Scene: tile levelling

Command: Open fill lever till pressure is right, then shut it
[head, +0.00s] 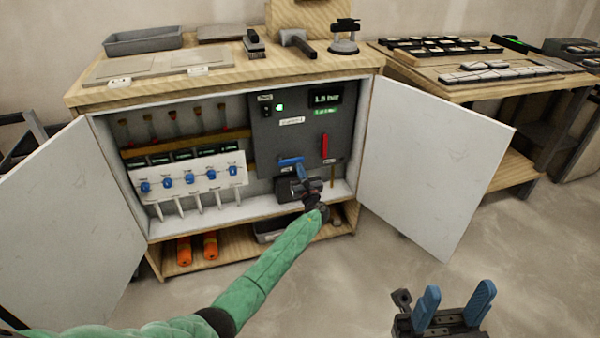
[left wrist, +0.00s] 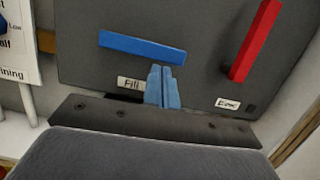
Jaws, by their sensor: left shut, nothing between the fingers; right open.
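The blue fill lever (head: 290,161) lies roughly level on the grey panel (head: 270,145) inside the open cabinet. In the left wrist view the blue lever (left wrist: 142,47) sits above the "Fill" label (left wrist: 131,84). My left gripper (head: 299,170) is shut and empty; in the left wrist view its fingertips (left wrist: 164,70) point at the panel just below the lever's right half. I cannot tell whether they touch it. The pressure display (head: 325,98) appears to read 1.5 bar, with a small green field below it. My right gripper (head: 452,305) is open and empty, away from the cabinet.
An upright red lever (head: 325,146) is right of the blue one; it leans in the left wrist view (left wrist: 255,40). A white board with blue knobs (head: 190,178) is left of the panel. The cabinet doors (head: 430,150) stand open on both sides. Floor at front right is clear.

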